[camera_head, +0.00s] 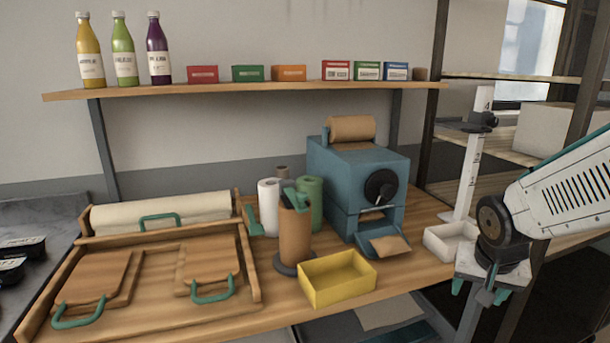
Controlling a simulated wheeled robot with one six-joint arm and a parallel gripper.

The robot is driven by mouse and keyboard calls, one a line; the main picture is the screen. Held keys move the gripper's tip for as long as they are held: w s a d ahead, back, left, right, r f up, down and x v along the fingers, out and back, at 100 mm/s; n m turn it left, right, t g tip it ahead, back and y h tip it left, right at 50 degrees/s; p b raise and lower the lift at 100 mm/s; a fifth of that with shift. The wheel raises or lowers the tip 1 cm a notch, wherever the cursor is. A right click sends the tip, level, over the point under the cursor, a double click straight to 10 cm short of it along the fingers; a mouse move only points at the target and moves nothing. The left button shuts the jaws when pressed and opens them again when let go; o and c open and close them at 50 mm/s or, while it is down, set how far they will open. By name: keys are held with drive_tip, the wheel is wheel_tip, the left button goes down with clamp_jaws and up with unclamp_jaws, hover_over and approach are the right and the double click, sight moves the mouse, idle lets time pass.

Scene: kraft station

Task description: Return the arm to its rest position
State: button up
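My arm (570,188) comes in from the right edge in white and dark grey. It ends in my gripper (480,291), which hangs at the right front of the wooden workbench (425,268). Its two teal fingertips point down and stand apart. I see nothing held between them. The white open box (438,246) is just left of the gripper, and I cannot tell whether they touch.
The blue dispenser (335,168), yellow open box (338,291), brown roll on a stand (294,232) and wooden tray (160,318) crowd the bench. A white upright scale (466,178) stands behind the gripper. Bottles and small boxes line the wall shelf (250,90).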

drive_tip(key=s+a+r+n+g+y, duration=0.1)
drive_tip(key=s+a+r+n, duration=0.1)
drive_tip(key=s, duration=0.7)
drive_tip(key=s+a+r+n+g, duration=0.1)
drive_tip(key=s+a+r+n, duration=0.2)
drive_tip(key=s+r, duration=0.4)
drive_tip(key=s+a, duration=0.1)
drive_tip(key=s, duration=0.2)
drive_tip(key=shift+s+a+y, duration=0.25)
drive_tip(key=shift+s+y, duration=0.05)
drive_tip(key=shift+y, duration=0.1)
